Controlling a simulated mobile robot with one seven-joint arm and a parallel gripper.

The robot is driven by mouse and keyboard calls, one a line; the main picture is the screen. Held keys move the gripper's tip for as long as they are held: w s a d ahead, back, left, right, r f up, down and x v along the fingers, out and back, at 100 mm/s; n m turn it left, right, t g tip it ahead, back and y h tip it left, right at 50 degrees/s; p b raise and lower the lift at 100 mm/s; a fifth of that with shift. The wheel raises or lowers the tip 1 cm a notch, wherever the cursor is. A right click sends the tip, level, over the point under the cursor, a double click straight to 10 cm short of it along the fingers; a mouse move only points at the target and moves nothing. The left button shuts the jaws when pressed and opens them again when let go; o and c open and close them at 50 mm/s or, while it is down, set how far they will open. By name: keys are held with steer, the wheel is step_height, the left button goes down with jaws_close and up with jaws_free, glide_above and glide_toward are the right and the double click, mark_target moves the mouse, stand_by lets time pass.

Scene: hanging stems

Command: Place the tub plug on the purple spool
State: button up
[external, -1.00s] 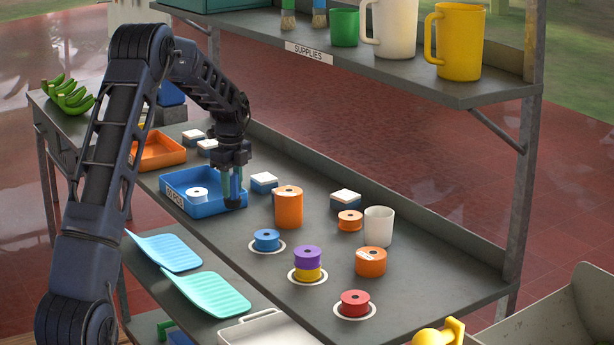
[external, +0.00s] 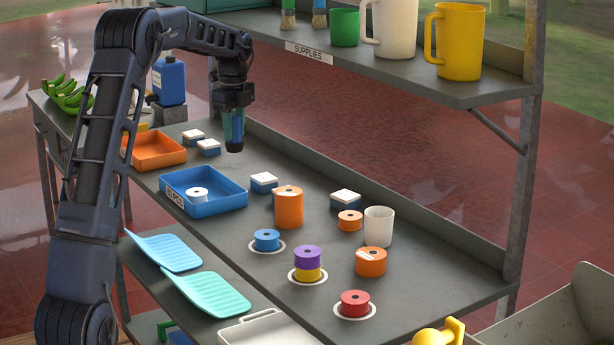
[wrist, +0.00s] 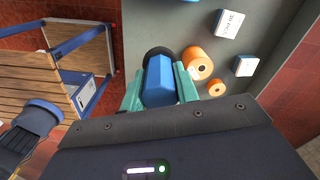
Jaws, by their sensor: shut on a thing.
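My gripper (external: 232,122) is raised above the bench, behind the blue tray. It is shut on the tub plug (external: 234,146), whose dark end hangs down below the fingers. In the wrist view, the plug (wrist: 160,82) is a blue faceted body with a black round part behind it, between my teal fingers (wrist: 158,92). The purple spool (external: 307,256) sits on top of a yellow spool (external: 308,273) on a white disc, to the right of and nearer than my gripper. I do not make it out in the wrist view.
The blue tray (external: 228,202) holds a white spool. A tall orange cylinder (external: 289,210) and white-topped boxes (external: 264,183) stand between my gripper and the purple spool. A blue spool (external: 266,238) and a red spool (external: 354,302) flank the stack. The supplies shelf (external: 370,78) overhangs the back.

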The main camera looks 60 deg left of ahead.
steer(key=w+d+r, duration=0.1)
steer(key=d+r, duration=0.1)
steer(key=d, duration=0.6)
steer(key=w+d+r, duration=0.1)
steer(key=d+r, duration=0.1)
steer(key=d, duration=0.7)
steer(key=r+m, duration=0.1)
steer(key=r, duration=0.1)
glide_above(308, 251)
step_height(308, 251, down, 20)
steer(key=shift+s+r, duration=0.1)
steer(key=o, duration=1)
